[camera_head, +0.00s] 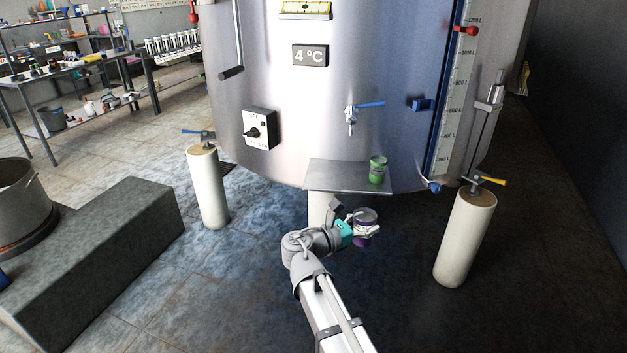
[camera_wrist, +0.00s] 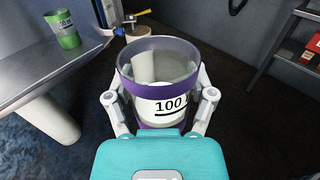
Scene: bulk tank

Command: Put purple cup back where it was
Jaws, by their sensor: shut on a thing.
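The purple cup (camera_head: 366,229) is a clear-walled cup with purple bands and a white label. In the wrist view the cup (camera_wrist: 160,88) stands upright between the two fingers, and its label reads 100. My gripper (camera_head: 364,231) is shut on it, in front of and below the small metal shelf (camera_head: 330,178) on the tank. In the wrist view the fingers of my gripper (camera_wrist: 160,104) press on both sides of the cup. The cup looks empty, though its bottom is partly hidden. A green cup (camera_head: 377,170) stands on the shelf's right part.
The large steel tank (camera_head: 300,110) rises behind the shelf, with a blue-handled tap (camera_head: 351,115) above it. White posts (camera_head: 208,188) with valves stand at left and right (camera_head: 465,235). The shelf's left and middle are bare. A stone block (camera_head: 110,255) lies at left.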

